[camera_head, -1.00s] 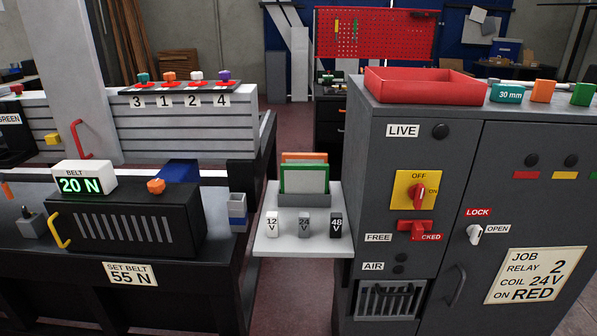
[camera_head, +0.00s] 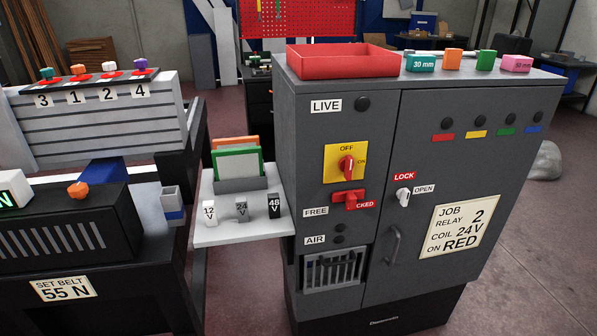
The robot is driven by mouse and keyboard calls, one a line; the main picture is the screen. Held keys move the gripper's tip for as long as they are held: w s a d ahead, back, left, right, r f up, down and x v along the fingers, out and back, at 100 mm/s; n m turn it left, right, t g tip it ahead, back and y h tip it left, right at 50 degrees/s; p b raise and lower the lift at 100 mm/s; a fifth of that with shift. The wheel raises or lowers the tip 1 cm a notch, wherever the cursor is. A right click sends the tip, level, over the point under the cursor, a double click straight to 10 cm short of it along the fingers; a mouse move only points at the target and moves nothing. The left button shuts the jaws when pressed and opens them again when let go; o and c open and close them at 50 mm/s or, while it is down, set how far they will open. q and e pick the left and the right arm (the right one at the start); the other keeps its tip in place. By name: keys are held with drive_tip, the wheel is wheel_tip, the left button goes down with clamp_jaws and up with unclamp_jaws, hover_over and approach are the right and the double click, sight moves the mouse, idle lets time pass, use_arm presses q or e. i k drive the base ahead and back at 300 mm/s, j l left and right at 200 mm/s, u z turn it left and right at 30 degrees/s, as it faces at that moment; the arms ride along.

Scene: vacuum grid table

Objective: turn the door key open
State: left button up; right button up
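The door key (camera_head: 404,197) is a small white knob on the right-hand door of the grey cabinet (camera_head: 385,120). It sits between a red LOCK label (camera_head: 404,176) and a white OPEN label (camera_head: 424,189). The key looks upright, with its lower end near the door handle (camera_head: 393,244); its exact turn is too small to tell. The door is closed. Neither of my grippers is in view.
A red rotary switch (camera_head: 347,167) on a yellow plate and a red slider (camera_head: 349,200) are left of the door. A side shelf (camera_head: 237,232) holds several small relays. A red tray (camera_head: 341,62) stands on top.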

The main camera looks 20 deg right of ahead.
sight(402, 194)
drive_tip(key=z, duration=1.85)
